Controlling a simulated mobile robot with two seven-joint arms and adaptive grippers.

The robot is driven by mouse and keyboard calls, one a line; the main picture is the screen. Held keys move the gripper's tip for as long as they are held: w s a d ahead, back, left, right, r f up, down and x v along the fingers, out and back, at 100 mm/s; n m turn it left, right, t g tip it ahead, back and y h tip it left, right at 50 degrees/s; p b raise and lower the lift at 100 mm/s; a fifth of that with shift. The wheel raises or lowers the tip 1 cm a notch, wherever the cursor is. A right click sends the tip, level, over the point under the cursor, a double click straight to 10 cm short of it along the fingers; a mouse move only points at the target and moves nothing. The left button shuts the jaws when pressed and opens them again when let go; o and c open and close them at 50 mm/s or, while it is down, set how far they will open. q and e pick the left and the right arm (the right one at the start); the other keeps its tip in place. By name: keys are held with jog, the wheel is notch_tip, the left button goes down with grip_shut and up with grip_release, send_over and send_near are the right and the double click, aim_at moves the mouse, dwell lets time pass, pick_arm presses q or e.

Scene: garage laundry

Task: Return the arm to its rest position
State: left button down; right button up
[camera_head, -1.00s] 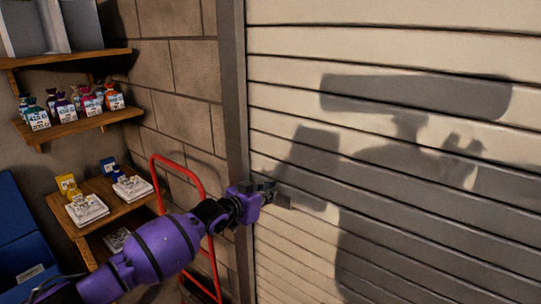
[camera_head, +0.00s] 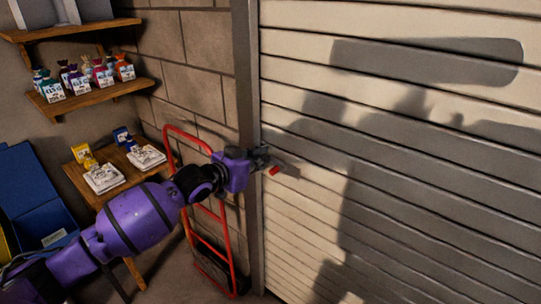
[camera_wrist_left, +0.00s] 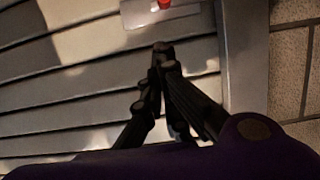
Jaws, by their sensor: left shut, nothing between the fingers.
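My left arm, purple with black joints, comes in from the lower left in the head view. Its left gripper (camera_head: 262,160) is in front of the left edge of the roller door (camera_head: 400,190). In the left wrist view the black fingers of the left gripper (camera_wrist_left: 165,58) are together with nothing between them. Just beyond the fingertips is a light plate with a red part (camera_wrist_left: 162,5) on the door. The red part also shows in the head view (camera_head: 274,170), just right of the gripper. My right gripper is not in view.
A red hand truck (camera_head: 172,150) stands against the brick wall behind my left arm. Wooden shelves with small bags (camera_head: 78,80) and a low wooden table (camera_head: 125,165) with boxes are at the left. A blue bin (camera_head: 35,200) is at the lower left.

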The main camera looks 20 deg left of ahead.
pick_arm(q)
jog(key=s+d+f+m+g+y, duration=0.1)
jog(key=s+d+f, duration=0.1)
jog(key=s+f, duration=0.75)
jog(key=s+d+f+y, duration=0.1)
jog(key=s+d+f, duration=0.1)
jog(key=s+f, duration=0.75)
jog(key=s+f+n+g+y, duration=0.1)
jog(key=s+f, duration=0.4)
jog(key=s, duration=0.4)
jog(key=s+d+f+n+g+y+p, duration=0.1)
jog(key=s+f, duration=0.4)
jog(key=s, duration=0.5)
jog(key=s+f+n+g, duration=0.2)
jog(key=s+f, duration=0.4)
jog(key=s, duration=0.3)
jog(key=shift+s+d+n+y, duration=0.15)
jog(key=shift+d+n+y, duration=0.15)
jog(key=shift+d+y, duration=0.1)
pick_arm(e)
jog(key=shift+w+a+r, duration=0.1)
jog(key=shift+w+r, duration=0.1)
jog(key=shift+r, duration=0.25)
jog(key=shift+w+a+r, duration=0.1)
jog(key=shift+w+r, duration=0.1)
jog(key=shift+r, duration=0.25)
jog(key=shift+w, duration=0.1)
